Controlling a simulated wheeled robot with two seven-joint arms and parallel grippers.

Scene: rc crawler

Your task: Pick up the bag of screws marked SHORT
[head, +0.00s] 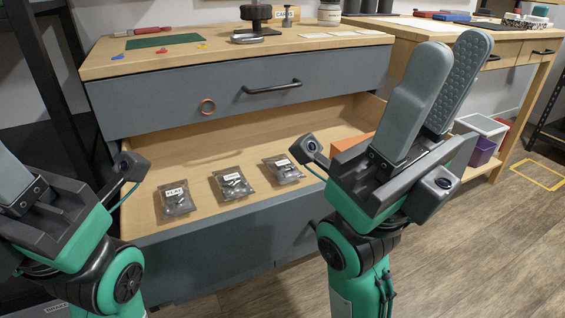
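Three small clear bags of dark screws lie in a row in the open drawer (310,125): a left bag (178,205), a middle bag (232,188) and a right bag (284,174). Each has a white label, too small to read surely, so I cannot tell which is marked SHORT. My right gripper (449,50) is raised at the right of the drawer, fingers pointing up. Its fingers are apart, a ridged inner pad shows, and nothing is between them. My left gripper (12,180) is at the left edge, partly cut off, left of the bags.
An orange box (356,146) sits at the drawer's right end, partly behind my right gripper. The bench top (230,58) above holds a green mat (163,41) and small parts. A closed upper drawer front (180,95) overhangs the back of the open drawer. A black rack stands at left.

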